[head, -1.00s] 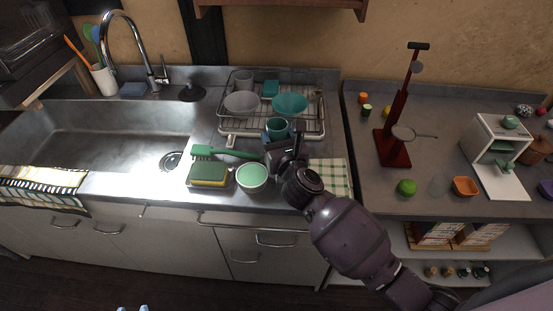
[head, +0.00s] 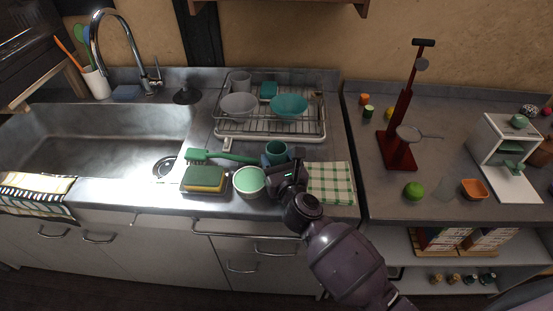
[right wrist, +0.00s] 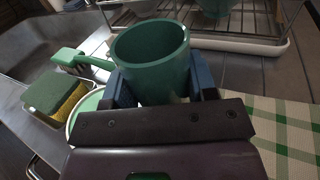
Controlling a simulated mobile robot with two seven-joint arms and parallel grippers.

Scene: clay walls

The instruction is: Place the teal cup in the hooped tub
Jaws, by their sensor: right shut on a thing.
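The teal cup (head: 275,150) is upright between the fingers of my right gripper (head: 284,165), which is shut on it. In the right wrist view the cup (right wrist: 152,62) fills the space between the two blue fingers (right wrist: 162,88). It is in front of the dish rack, just behind and right of a round tub (head: 249,181) with a pale green inside. That tub is partly hidden behind my gripper in the right wrist view (right wrist: 86,108). I cannot make out hoops on it. My left gripper is not in view.
A dish rack (head: 262,138) with bowls stands behind. A green brush (head: 222,156) and a sponge (head: 204,178) lie left of the tub. A checked cloth (head: 330,183) lies to the right. The sink (head: 95,135) is farther left.

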